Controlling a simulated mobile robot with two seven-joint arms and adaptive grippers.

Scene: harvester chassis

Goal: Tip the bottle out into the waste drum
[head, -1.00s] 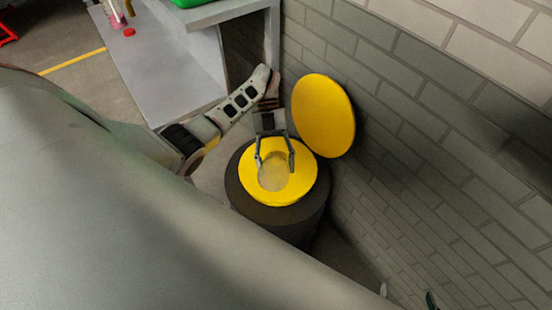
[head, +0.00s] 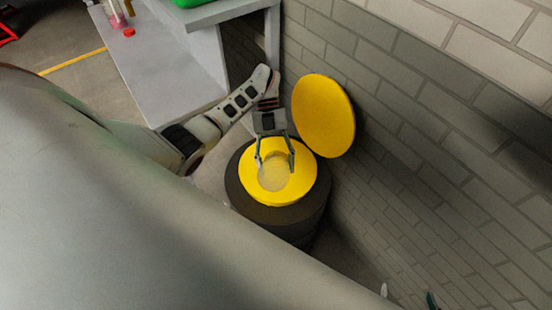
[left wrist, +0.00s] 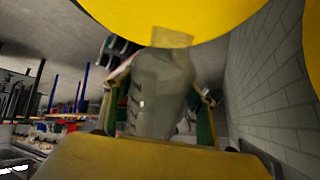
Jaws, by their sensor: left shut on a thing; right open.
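The waste drum (head: 250,205) is dark, with a yellow funnel top (head: 305,180). Its round yellow lid (head: 325,115) stands open against the wall. My left gripper (head: 275,162) reaches over the drum from behind, pointing down at the funnel. It is shut on a pale, see-through bottle (head: 273,177), hard to tell from the funnel's opening behind it. In the left wrist view the greyish bottle (left wrist: 160,90) sits between the fingers, its neck towards the yellow funnel (left wrist: 180,15). Whether anything runs out cannot be told. My right gripper (head: 408,296) shows only its spread, empty fingertips at the lower edge.
A brick wall (head: 450,130) runs close behind the drum on the right. A grey bench (head: 165,70) stands at the upper left, with a red cap (head: 129,32) and a pink bottle (head: 114,14) on it. My own body hides the lower left.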

